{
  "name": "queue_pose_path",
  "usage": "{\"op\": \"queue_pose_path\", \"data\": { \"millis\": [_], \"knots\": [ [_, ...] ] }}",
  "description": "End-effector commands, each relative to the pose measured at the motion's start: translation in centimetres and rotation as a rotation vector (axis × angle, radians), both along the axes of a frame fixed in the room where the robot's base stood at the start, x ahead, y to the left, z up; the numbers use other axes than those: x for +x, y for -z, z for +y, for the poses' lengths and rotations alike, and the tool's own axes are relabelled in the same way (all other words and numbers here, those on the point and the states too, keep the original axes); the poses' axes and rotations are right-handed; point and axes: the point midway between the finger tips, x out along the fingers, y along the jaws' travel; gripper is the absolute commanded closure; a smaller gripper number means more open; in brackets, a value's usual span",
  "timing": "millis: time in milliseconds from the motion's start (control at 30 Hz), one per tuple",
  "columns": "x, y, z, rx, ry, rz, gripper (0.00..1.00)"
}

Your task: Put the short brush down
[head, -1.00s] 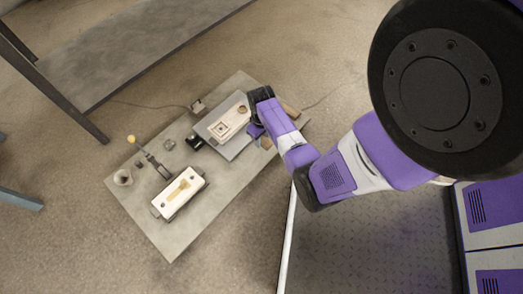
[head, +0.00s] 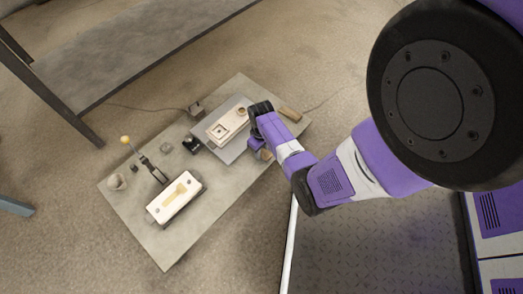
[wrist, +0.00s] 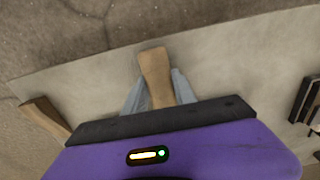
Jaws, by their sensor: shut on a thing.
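My gripper (head: 258,145) is at the right side of the grey sheet, partly hidden by my arm in the head view. In the wrist view, my gripper (wrist: 157,92) is shut on the short brush (wrist: 155,72), with its flared wooden handle between the two grey fingers. The brush also shows as a small brown patch (head: 265,154) beside my arm in the head view. Its bristles are hidden. I cannot tell whether it touches the sheet.
The grey sheet (head: 225,190) lies on the floor. A wooden piece (head: 290,114) lies at its right corner. A pale mould box (head: 228,125) sits on a grey plate; another (head: 174,199) stands lower left.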

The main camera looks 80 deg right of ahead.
Motion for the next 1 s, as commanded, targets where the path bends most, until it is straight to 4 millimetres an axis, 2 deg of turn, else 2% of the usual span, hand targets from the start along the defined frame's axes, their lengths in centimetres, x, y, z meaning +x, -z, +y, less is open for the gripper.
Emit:
{"op": "queue_pose_path", "data": {
  "millis": [33, 67, 133, 167, 433, 567, 667, 1000],
  "knots": [
    [0.0, 0.3, 0.0, 0.000, -0.001, 0.000, 1.00],
    [0.0, 0.2, 0.0, 0.000, 0.000, 0.000, 0.62],
    [0.0, 0.1, 0.0, 0.000, 0.000, 0.000, 0.48],
    [0.0, 0.1, 0.0, 0.000, 0.000, 0.000, 0.46],
    [0.0, 0.1, 0.0, 0.000, 0.000, 0.000, 0.46],
    [0.0, -0.6, 0.0, 0.000, 0.000, 0.000, 0.46],
    [0.0, -2.1, 0.0, -0.002, -0.001, -0.001, 0.46],
    [0.0, -9.0, 0.0, -0.001, -0.001, 0.000, 0.46]
  ]
}}
